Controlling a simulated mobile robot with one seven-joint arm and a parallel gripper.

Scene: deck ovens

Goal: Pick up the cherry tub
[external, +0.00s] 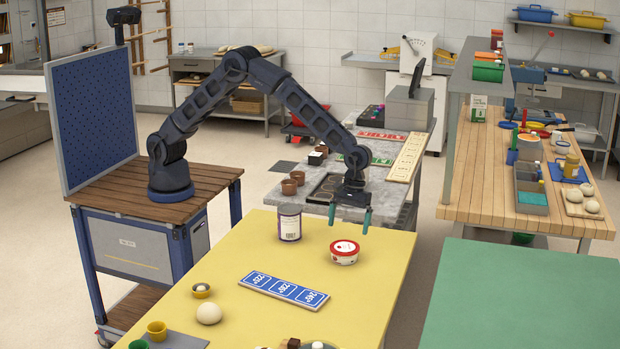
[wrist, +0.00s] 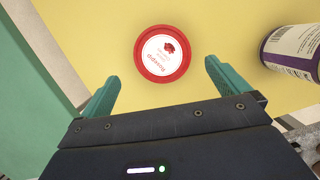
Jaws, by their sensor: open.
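The cherry tub (external: 344,253) is a small white tub with a red-rimmed lid, upright on the yellow table. In the wrist view its round lid (wrist: 162,54) shows a cherry picture and lies just beyond the fingertips, roughly between their lines. My gripper (external: 349,220) is open and empty, with teal fingers pointing down, above the tub and slightly behind it. The fingers also show in the wrist view (wrist: 157,75), spread apart on either side. The tub's underside is hidden.
A white and purple can (external: 290,223) stands left of the tub; it also shows in the wrist view (wrist: 294,50). A blue number strip (external: 283,289), a dough ball (external: 209,313) and small cups lie nearer the front. The yellow table right of the tub is clear.

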